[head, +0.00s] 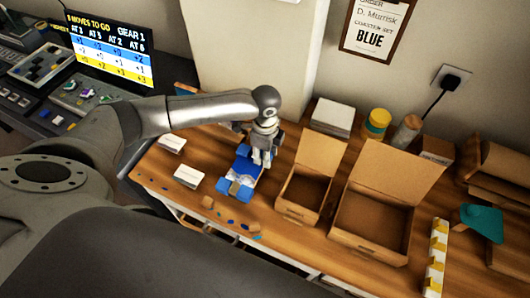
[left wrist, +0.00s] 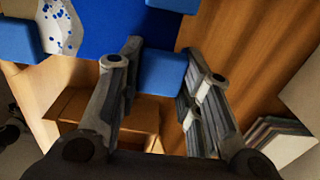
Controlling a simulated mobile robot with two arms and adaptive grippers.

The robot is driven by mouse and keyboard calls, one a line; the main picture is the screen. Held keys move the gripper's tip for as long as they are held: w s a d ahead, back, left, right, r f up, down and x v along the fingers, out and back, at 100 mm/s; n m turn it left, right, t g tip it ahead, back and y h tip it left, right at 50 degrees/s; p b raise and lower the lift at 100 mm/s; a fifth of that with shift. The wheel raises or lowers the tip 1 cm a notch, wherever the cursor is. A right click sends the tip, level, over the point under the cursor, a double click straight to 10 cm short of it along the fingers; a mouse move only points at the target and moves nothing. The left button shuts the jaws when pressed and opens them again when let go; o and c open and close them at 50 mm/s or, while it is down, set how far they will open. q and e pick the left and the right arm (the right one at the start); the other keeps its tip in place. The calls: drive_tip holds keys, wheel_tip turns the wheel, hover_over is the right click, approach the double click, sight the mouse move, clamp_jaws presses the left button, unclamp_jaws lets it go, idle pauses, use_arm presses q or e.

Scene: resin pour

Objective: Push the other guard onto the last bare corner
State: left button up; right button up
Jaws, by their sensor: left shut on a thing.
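A blue piece (head: 243,171) with a white part lies on the wooden table, with blue guards on its corners. One guard (head: 223,184) is at its front left and another (head: 246,194) at its front right. My left gripper (head: 262,158) points down at its back right side. In the left wrist view, the left gripper (left wrist: 165,60) is shut on a blue guard (left wrist: 160,73), right at the edge of the blue piece (left wrist: 110,25). Another guard (left wrist: 20,40) sits at the left there. Whether the held guard is fully seated I cannot tell. My right gripper is not in view.
Two open cardboard boxes (head: 305,195) (head: 372,220) stand to the right. White boxes (head: 188,176) (head: 172,143) lie to the left. Small blue and tan bits (head: 230,225) lie along the table's front edge. A white stack (head: 332,118) stands behind.

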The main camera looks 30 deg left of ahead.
use_arm(q)
drive_tip(key=shift+s+d+f, duration=0.1)
drive_tip(key=shift+s+f, duration=0.3)
drive_tip(key=shift+f, duration=0.15)
drive_tip(key=shift+s+f, duration=0.15)
drive_tip(key=shift+f, duration=0.1)
drive_tip(key=shift+o, duration=0.4)
drive_tip(key=shift+f, duration=0.25)
drive_tip(key=shift+o, duration=0.2)
drive_tip(key=shift+w+f, duration=0.1)
drive_tip(key=shift+w, duration=0.2)
drive_tip(key=o, duration=1.2)
drive_tip(key=shift+w+a, duration=0.15)
drive_tip(key=shift+a, duration=0.1)
drive_tip(key=shift+r, duration=0.2)
wheel_tip(320, 180, up, 8)
drive_tip(key=p, duration=0.9)
drive_tip(key=shift+r, duration=0.1)
